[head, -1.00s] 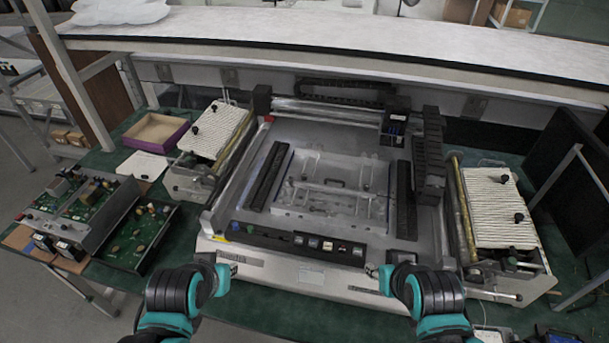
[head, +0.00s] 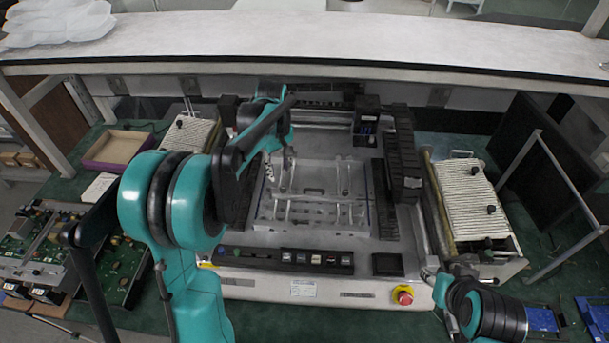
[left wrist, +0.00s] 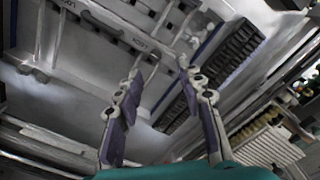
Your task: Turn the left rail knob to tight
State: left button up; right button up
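A grey fixture with metal rails (head: 315,212) lies in the bed of the machine. In the left wrist view its rails (left wrist: 62,35) and a lettered bar (left wrist: 128,38) show close up. My left gripper (head: 280,168) is above the fixture's left part. In the left wrist view its two fingers (left wrist: 168,68) are apart, with nothing seen held between them. I cannot make out the left rail knob for certain. My right gripper (head: 430,270) is by the machine's front right corner; its fingers are too small to read.
Switches (head: 302,258) and a red emergency button (head: 403,295) are on the machine's front. A dark print head (head: 366,120) stands at the back. Ribbed panels (head: 465,205) flank the machine. A shelf (head: 330,45) runs across behind, and circuit boards (head: 45,245) lie at left.

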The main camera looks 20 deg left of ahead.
aim_at(283, 188)
pick_arm(q)
jog(key=shift+w+d+f, duration=0.1)
jog(key=shift+w+f, duration=0.1)
jog(key=shift+w, duration=0.2)
jog(key=shift+d+f, duration=0.1)
jog(key=shift+f, duration=0.25)
notch_tip(283, 188, down, 7)
jog(key=shift+f+b, duration=0.1)
jog(key=shift+b, duration=0.85)
grip_shut()
